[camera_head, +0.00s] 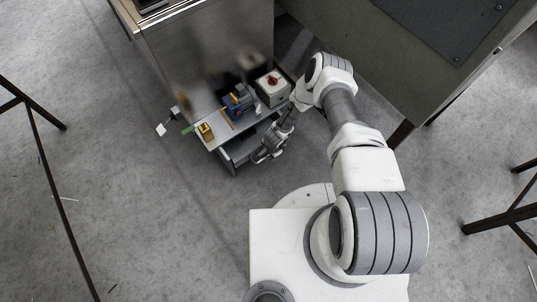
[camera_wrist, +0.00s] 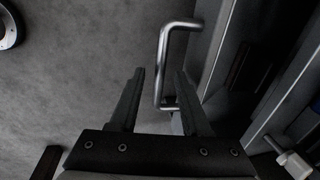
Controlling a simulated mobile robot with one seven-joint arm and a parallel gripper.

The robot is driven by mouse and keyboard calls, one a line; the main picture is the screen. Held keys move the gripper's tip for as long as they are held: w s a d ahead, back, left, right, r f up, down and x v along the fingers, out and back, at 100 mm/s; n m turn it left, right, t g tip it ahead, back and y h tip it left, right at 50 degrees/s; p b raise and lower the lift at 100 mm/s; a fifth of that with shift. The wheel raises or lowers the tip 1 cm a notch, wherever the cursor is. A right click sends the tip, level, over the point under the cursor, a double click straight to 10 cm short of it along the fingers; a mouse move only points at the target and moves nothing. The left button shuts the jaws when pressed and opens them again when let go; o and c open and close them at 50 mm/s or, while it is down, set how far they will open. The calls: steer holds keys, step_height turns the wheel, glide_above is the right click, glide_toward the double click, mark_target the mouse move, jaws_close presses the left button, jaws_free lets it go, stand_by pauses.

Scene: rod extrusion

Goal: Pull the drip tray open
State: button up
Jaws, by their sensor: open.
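The drip tray (camera_head: 228,161) is a grey drawer-like tray low under the bench top, with a dark gap showing behind its front edge. In the wrist view its front (camera_wrist: 218,50) runs steeply along the right side. A shiny metal bar handle (camera_wrist: 162,62) stands out from that front. My gripper (camera_wrist: 159,74) is open, with its two dark fingers on either side of the handle's lower part in the picture. I cannot tell whether either finger touches the bar. In the head view my gripper (camera_head: 266,154) is at the tray's front right, and the handle is hidden.
Above the tray, a small ledge holds a blue motor-like unit (camera_head: 237,101), a yellow block (camera_head: 206,131) and a grey box with a red knob (camera_head: 272,88).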

steer(key=shift+c, duration=0.2)
jaws_close()
stand_by(1.3)
